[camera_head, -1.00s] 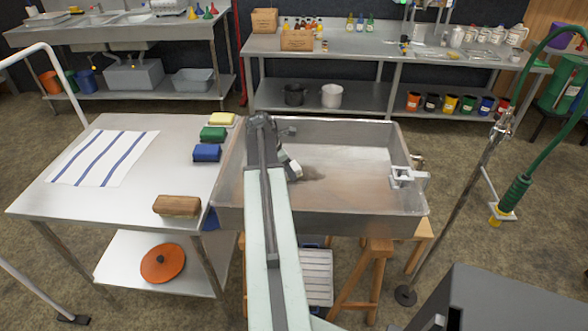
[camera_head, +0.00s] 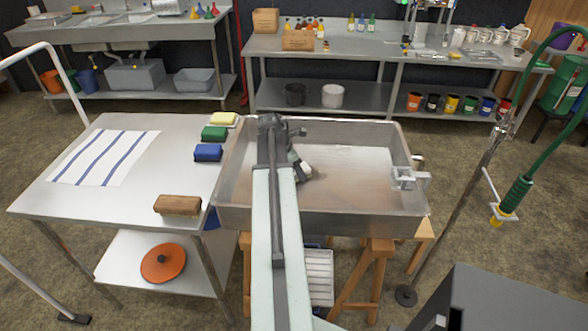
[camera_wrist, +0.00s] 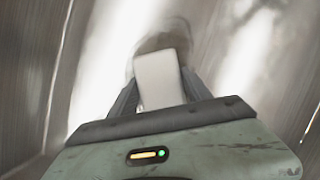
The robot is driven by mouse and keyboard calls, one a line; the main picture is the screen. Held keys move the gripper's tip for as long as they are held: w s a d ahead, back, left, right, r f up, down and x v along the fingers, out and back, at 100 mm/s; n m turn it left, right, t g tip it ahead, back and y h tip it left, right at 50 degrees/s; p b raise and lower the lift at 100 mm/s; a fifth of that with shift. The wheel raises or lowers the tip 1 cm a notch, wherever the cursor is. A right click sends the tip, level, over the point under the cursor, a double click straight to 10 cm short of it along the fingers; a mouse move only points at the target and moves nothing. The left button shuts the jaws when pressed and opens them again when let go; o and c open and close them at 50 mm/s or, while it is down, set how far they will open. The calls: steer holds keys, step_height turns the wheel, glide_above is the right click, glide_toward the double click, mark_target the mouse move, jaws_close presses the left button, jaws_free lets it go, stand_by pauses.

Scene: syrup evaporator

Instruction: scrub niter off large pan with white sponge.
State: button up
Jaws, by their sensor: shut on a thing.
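The large pan (camera_head: 360,205) is a wide, shallow metal tray on wooden legs, with brownish residue on its floor (camera_head: 345,175). My gripper (camera_head: 300,168) is inside the pan, left of its middle, partly hidden by my arm. In the wrist view my gripper (camera_wrist: 160,80) is shut on the white sponge (camera_wrist: 162,78), which shows as a pale block between the fingers. The pan floor around it is blurred with bright reflections, so I cannot tell whether the sponge touches it.
On the steel table at left lie yellow (camera_head: 222,118), green (camera_head: 214,133) and blue (camera_head: 208,152) sponges, a wooden brush (camera_head: 177,205) and a striped towel (camera_head: 105,158). The pan's right half is clear.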

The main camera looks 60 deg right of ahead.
mark_target(309, 179)
steer(key=shift+s+d, duration=0.4)
steer(key=shift+s, duration=0.7)
steer(key=shift+s+d, duration=0.45)
steer(key=shift+s, duration=0.7)
steer(key=shift+s+d, duration=0.4)
steer(key=shift+s, duration=0.7)
steer(key=shift+s+a, duration=0.15)
steer(key=shift+a, duration=0.4)
steer(key=shift+s+a, duration=0.15)
steer(key=shift+a, duration=0.35)
steer(key=shift+w+a+f, duration=0.1)
steer(key=shift+w+a, duration=0.2)
steer(key=shift+w, duration=0.55)
steer(key=shift+w+a, duration=0.25)
steer(key=shift+w, duration=0.55)
steer(key=shift+w+a, duration=0.35)
steer(key=shift+w, duration=0.55)
steer(key=shift+w+a, duration=0.35)
steer(key=shift+w, duration=0.5)
steer(key=shift+w, duration=0.15)
steer(key=shift+w+a, duration=0.35)
steer(key=shift+w, duration=0.4)
steer(key=shift+w+a, duration=0.35)
steer(key=shift+w, duration=0.35)
